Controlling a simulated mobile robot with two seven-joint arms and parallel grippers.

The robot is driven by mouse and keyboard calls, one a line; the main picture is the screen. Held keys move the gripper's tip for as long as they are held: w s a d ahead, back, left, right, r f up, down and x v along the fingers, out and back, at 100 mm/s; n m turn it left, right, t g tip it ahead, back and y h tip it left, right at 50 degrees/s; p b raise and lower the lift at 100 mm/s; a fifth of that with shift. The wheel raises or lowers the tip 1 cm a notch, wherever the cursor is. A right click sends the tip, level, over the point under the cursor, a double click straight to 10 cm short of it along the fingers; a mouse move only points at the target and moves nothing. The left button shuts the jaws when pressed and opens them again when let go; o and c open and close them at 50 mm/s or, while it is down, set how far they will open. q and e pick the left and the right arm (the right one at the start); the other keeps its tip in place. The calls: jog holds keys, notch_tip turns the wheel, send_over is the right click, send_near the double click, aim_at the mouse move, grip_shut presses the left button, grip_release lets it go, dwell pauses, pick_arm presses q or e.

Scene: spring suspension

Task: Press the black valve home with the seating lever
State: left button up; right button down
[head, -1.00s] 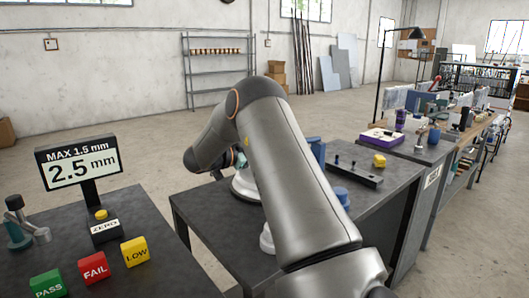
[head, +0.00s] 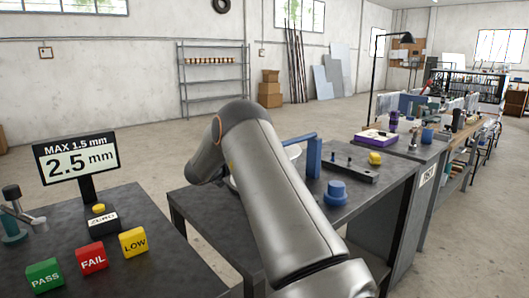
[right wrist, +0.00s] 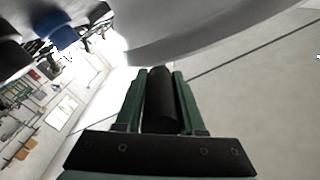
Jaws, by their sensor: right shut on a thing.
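In the head view, the seating lever appears as a blue upright (head: 313,158) with a thin blue bar running left behind my right arm. A pale round housing (head: 293,152) shows only by its rim there, mostly covered by my arm. My right gripper is hidden in the head view. In the right wrist view, my right gripper (right wrist: 160,82) has its green fingers shut on a black cylinder (right wrist: 160,100). I cannot tell whether this is the lever's grip or the black valve. A large pale curved body (right wrist: 200,35) hangs close beyond the fingertips. My left gripper is out of view.
A display reading 2.5 mm (head: 76,157) stands on the left table, with PASS (head: 44,274), FAIL (head: 91,257) and LOW (head: 133,242) blocks. A blue knob (head: 337,193), a dark rail (head: 348,169) and a yellow piece (head: 375,158) sit right of my arm.

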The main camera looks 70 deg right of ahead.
jog(key=shift+s+f, duration=0.15)
jog(key=shift+f, duration=0.3)
jog(key=c, duration=0.8)
grip_release()
jog(key=shift+o, duration=1.4)
jog(key=shift+r, duration=0.15)
jog(key=v, duration=0.6)
jog(key=shift+w+a, duration=0.3)
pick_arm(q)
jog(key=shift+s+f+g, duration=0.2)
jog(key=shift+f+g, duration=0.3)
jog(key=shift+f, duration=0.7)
pick_arm(e)
jog(key=v, duration=0.5)
jog(key=shift+w+a, duration=0.1)
jog(key=shift+a, duration=0.25)
